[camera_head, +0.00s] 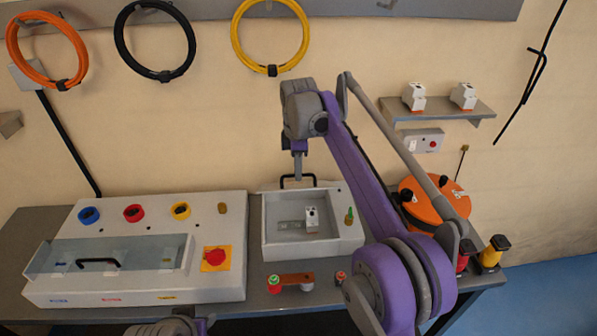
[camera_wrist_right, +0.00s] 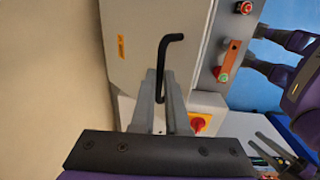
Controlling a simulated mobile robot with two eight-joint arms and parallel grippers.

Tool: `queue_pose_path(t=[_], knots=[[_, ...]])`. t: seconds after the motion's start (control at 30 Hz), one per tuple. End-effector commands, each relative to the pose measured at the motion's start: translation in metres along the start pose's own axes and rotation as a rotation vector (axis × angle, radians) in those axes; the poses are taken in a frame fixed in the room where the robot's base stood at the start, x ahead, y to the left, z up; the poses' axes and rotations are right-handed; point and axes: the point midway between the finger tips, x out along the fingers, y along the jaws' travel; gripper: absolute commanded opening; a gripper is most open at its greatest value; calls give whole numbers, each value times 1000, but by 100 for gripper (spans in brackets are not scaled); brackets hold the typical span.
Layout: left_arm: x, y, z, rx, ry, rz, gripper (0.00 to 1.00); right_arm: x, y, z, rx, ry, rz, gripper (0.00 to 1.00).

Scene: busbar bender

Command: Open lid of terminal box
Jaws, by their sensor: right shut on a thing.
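The terminal box (camera_head: 352,238) is a light grey box on the bench, and its inside shows, with a white breaker (camera_head: 311,217) in it. A black handle (camera_head: 284,182) stands at its back edge.
A white machine (camera_head: 130,290) with a clear cover and red-yellow switch (camera_head: 215,259) stands left of the box. A copper bar (camera_head: 296,279) with knobs lies in front. An orange reel (camera_head: 435,200) is at the right. A shelf (camera_head: 440,110) and hanging cable coils (camera_head: 238,40) are on the wall.

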Motion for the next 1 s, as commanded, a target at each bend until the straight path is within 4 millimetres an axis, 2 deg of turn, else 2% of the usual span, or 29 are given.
queue_pose_path(t=[0.03, 0.23, 0.27, 0.3, 0.4, 0.43, 0.77, 0.87, 1.0], knots=[[1, 0, 2, 0, -2, 0, 42, 5, 3, 1, 0, 0, 9, 0], [1, 0, 2, 0, -2, 0, 42, 5, 3, 1, 0, 0, 8, 0], [1, 0, 2, 0, -2, 0, 42, 5, 3, 1, 0, 0, 8, 14], [1, 0, 2, 0, -2, 0, 42, 5, 3, 1, 0, 0, 8, 21], [1, 0, 2, 0, -2, 0, 42, 4, 2, 0, 0, 0, 7, 39], [1, 0, 2, 0, -2, 0, 42, 4, 2, 0, 0, 0, 6, 42], [0, 0, 0, 0, -1, 0, 42, -1, 1, 0, 0, 1, 4, 42], [-1, 0, -2, 0, 3, 0, 42, -11, 2, 0, 0, 1, 5, 42], [-3, 0, -7, 0, 8, 0, 42, -37, 2, 0, 0, 1, 6, 42]])
